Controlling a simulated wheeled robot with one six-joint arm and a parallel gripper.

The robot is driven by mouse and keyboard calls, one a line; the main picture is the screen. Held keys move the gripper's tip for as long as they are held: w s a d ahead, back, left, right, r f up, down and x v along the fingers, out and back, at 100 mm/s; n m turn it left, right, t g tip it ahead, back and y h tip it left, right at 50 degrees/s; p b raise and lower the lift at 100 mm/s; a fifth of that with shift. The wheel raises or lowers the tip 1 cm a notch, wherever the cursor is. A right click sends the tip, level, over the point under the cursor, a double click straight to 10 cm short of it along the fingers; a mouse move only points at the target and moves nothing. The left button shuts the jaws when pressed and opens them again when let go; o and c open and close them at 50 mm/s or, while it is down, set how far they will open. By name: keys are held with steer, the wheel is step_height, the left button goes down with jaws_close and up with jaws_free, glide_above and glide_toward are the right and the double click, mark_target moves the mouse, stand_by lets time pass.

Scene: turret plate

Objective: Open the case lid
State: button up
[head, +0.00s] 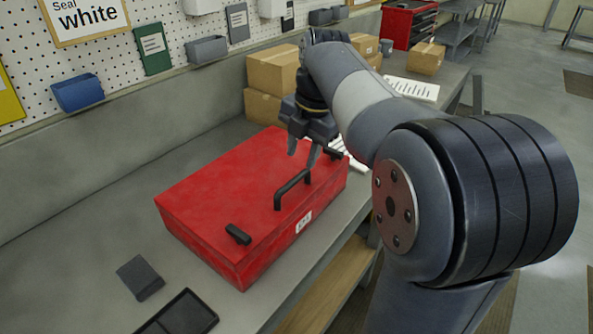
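The red case (222,247) lies on the grey workbench with its lid (225,185) closed. A black handle (291,190) stands at the lid's front edge. One black latch (238,234) sits left of the handle, and another latch (333,153) sits to its right, partly behind my gripper. My gripper (302,160) points down over the right part of the lid, near the far end of the handle. Its two fingers are apart with nothing visible between them. I cannot tell whether a fingertip touches the lid or handle.
Cardboard boxes (273,70) stand behind the case against the pegboard wall. A small dark block (140,277) and a black tray (185,315) lie at the bench's near end. The bench (110,225) is clear left of the case. A red tool chest (408,25) stands far back.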

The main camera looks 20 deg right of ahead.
mark_target(296, 177)
steer(key=f, duration=0.4)
steer(key=w+f, duration=0.1)
steer(key=f, duration=0.1)
steer(key=shift+a, duration=0.35)
steer(key=shift+c, duration=0.3)
jaws_close()
